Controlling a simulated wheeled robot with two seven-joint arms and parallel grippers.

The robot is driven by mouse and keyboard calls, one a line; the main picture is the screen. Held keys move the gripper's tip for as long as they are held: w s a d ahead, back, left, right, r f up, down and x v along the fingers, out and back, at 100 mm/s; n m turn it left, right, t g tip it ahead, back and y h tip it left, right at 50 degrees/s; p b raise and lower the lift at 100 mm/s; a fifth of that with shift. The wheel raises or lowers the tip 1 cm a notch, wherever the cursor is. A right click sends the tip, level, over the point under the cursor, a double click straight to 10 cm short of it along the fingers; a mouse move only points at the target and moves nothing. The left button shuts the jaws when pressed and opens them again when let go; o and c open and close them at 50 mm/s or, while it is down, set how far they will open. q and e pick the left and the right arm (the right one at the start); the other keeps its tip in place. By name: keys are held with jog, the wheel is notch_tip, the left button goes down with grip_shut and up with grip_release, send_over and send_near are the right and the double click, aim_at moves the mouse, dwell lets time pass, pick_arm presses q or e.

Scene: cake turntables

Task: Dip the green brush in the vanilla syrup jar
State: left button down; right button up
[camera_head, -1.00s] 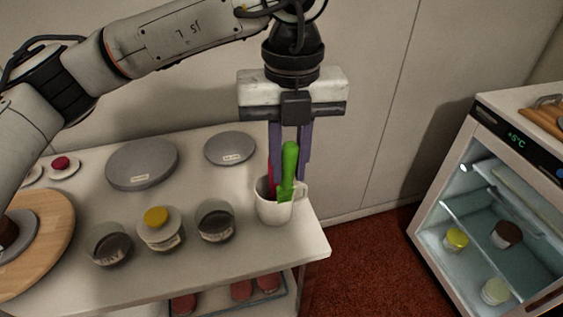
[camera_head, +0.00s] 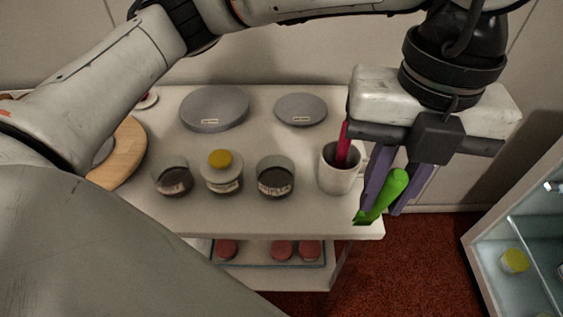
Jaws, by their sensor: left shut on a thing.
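My left gripper (camera_head: 392,192) is shut on the green brush (camera_head: 386,193). The brush is tilted, its lower end pointing down and left, just right of the white mug and near the shelf top's right edge. The white mug (camera_head: 336,178) stands upright with a red-handled brush (camera_head: 343,142) in it. Three small jars stand in a row left of the mug: a left jar (camera_head: 173,182), a middle jar with a yellow-topped lid (camera_head: 221,178), and an open-looking right jar (camera_head: 275,183). Their labels are too small to read surely, so I cannot tell which is vanilla syrup. My right gripper is not in view.
Two grey discs (camera_head: 215,108) and (camera_head: 301,108) lie behind the jars. A wooden round board (camera_head: 128,158) is at the left. A lower shelf holds a tray with red items (camera_head: 282,250). A lit fridge (camera_head: 500,230) stands at the right. Clear white top lies in front of the jars.

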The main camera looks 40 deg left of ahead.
pick_arm(q)
jog(key=shift+w+a, duration=0.1)
dwell(0.3)
